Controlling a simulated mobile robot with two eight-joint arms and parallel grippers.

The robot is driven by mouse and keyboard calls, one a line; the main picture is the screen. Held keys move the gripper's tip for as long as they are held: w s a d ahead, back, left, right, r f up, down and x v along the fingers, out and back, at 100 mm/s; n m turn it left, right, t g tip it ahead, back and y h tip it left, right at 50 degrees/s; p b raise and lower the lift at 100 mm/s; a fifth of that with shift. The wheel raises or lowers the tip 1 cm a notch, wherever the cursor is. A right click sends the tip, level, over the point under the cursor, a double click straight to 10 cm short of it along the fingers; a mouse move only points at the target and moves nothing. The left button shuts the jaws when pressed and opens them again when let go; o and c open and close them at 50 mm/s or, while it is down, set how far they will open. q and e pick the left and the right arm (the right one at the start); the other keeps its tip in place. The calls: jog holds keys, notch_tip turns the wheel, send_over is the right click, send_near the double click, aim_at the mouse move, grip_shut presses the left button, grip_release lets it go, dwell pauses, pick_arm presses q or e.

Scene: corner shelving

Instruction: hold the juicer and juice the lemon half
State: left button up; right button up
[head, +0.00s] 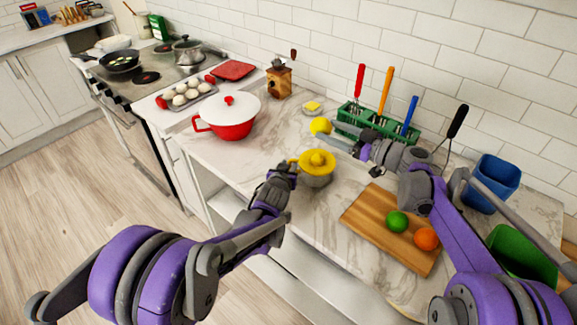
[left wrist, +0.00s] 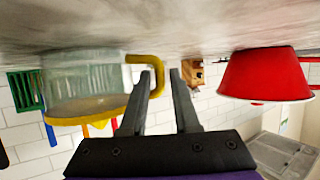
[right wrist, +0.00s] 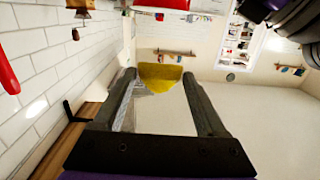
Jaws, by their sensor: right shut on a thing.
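The juicer (head: 316,180) stands on the counter, a clear cup with a yellow reamer top and yellow side handle. It also shows in the left wrist view (left wrist: 85,80), which is upside down. My left gripper (head: 293,167) is at its handle (left wrist: 158,73). Its fingers are apart, with part of the handle showing between or just beyond the tips; I cannot tell whether they touch. My right gripper (head: 328,137) is shut on the yellow lemon half (right wrist: 160,77), held between its fingertips beyond the juicer. The lemon half also shows in the head view (head: 320,125).
A wooden board (head: 365,215) with a lime (head: 397,222) and an orange (head: 426,239) lies at right. A green utensil rack (head: 352,112) stands by the wall. A red pot (head: 233,123) stands left of the juicer. Blue (head: 492,183) and green bins (head: 520,256) stand far right.

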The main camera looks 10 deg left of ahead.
pick_arm(q)
grip_shut()
dwell(1.7)
jog(key=shift+o, duration=0.7)
grip_release()
grip_shut()
dwell(0.6)
